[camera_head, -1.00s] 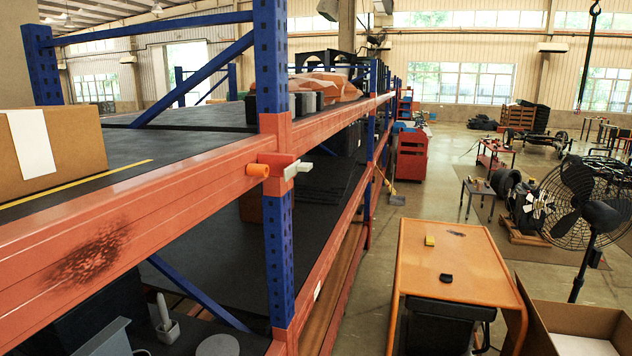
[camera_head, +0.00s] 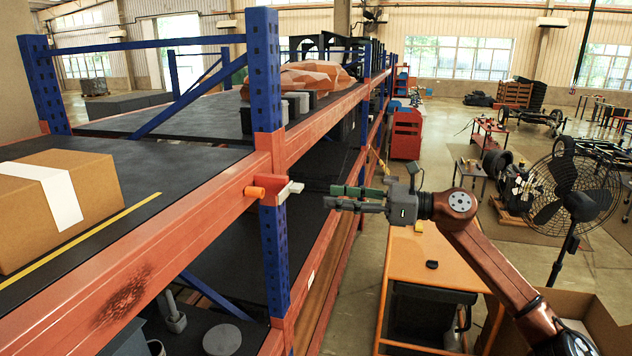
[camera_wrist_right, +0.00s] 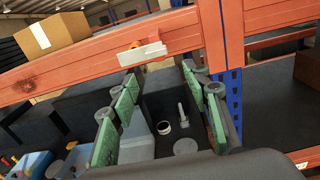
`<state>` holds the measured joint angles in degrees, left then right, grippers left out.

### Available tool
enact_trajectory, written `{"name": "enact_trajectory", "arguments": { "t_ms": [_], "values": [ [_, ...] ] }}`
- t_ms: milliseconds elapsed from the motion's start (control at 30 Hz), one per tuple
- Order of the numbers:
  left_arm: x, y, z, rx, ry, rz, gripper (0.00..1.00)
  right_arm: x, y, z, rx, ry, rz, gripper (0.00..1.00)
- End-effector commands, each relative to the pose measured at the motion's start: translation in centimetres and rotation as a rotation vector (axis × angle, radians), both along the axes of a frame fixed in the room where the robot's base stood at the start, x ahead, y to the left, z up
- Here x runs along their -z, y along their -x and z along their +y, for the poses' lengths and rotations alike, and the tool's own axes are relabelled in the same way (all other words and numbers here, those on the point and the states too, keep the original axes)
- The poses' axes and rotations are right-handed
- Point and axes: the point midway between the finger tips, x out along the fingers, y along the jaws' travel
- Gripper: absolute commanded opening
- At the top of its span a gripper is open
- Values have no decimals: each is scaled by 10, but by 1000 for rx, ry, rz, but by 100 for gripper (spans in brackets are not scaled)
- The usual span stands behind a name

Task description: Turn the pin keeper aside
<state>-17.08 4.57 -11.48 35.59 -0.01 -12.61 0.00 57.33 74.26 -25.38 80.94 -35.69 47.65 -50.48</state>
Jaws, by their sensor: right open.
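The pin keeper (camera_head: 290,191) is a small pale tab on the rack's corner joint, where the orange beam meets the blue upright. An orange round pin (camera_head: 255,192) sticks out just left of it. In the right wrist view the keeper (camera_wrist_right: 144,55) shows as a pale plate lying roughly level across the front of the beam, with the pin partly behind it. My right gripper (camera_head: 336,197) is open and empty, to the right of the keeper and apart from it. In the right wrist view its green-padded fingers (camera_wrist_right: 160,78) spread below the keeper. My left gripper is out of view.
The orange rack beam (camera_head: 190,230) and blue upright (camera_head: 265,80) stand beside the keeper. A cardboard box (camera_head: 100,190) sits on the shelf. An orange table (camera_head: 400,320) lies below my right arm, and a black fan (camera_head: 565,195) stands at the right. The aisle is open.

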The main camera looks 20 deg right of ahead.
Motion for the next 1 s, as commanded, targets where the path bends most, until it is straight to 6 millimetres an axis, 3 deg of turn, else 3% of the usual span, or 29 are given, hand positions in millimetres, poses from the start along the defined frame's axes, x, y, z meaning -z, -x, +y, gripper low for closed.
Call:
{"name": "enact_trajectory", "arguments": {
  "t_ms": [133,600,1000],
  "values": [
    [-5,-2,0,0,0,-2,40,-17,0,8,6,3,-24,44],
    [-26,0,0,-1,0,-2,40,-18,-36,60,7,0,-24,44],
    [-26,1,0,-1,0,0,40,-16,-40,65,8,2,-22,42]
  ]
}}
